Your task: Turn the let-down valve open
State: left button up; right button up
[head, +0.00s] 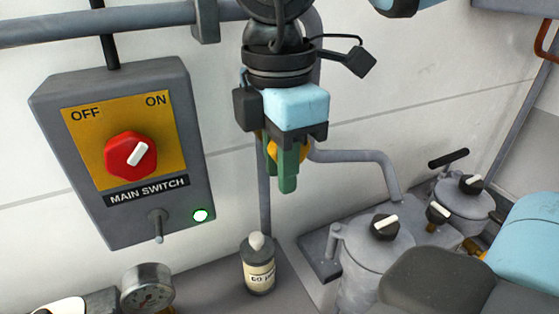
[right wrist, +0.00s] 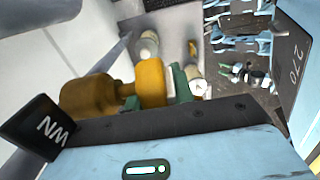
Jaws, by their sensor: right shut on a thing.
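The let-down valve shows a yellow handle (head: 272,150) in the head view, mostly hidden behind my right gripper (head: 288,180). In the right wrist view, the yellow handle (right wrist: 151,83) joins a brass valve body (right wrist: 88,97) to its left. My right gripper, with green fingers, points down and is shut on the yellow handle. The fingers (right wrist: 180,90) are partly hidden behind the handle in the right wrist view. How far the valve is turned cannot be told. My left gripper is not in view.
A bottle (head: 259,268) stands below my gripper. A gauge (head: 147,288) is at lower left. Lidded canisters (head: 372,250) stand right. A grey pipe (head: 350,157) runs behind.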

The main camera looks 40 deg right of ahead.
jog(key=o, duration=1)
jog(key=shift+r, duration=3.95)
jog(key=shift+a, duration=0.1)
